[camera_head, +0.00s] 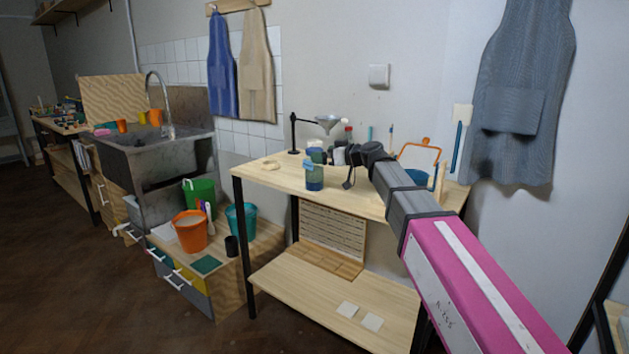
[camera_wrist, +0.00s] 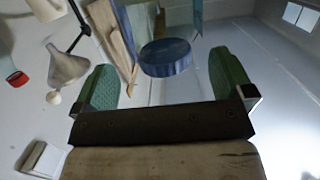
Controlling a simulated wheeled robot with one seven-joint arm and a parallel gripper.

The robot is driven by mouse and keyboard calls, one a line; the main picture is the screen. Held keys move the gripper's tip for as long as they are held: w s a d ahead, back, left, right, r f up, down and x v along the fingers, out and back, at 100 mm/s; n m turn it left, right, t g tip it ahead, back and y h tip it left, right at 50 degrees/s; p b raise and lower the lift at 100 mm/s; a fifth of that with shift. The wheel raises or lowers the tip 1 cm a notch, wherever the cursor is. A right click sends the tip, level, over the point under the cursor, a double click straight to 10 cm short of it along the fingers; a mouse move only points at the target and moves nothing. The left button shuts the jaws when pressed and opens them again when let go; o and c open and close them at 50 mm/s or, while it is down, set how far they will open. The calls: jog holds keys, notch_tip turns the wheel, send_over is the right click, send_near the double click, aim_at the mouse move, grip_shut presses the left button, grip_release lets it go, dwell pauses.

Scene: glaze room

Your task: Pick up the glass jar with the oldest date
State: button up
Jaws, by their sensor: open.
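A glass jar (camera_head: 314,178) with blue-green contents and a light blue lid stands upright near the front edge of the wooden table. My gripper (camera_wrist: 166,78) is open, with its green finger pads apart and nothing held between them. In the wrist view a round blue lid (camera_wrist: 166,57) shows beyond the pads, between them in the picture; I cannot tell for sure which jar it tops. In the head view my arm reaches over the table, and its end is just right of the jar. Other containers behind are partly hidden by my gripper. No date is legible.
The funnel also shows in the wrist view (camera_wrist: 68,68). The table's front left is clear.

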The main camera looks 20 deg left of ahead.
jog(key=x, duration=0.4)
jog(key=shift+a+f, duration=0.1)
jog(key=shift+a, duration=0.25)
jog(key=shift+s, duration=0.1)
grip_shut()
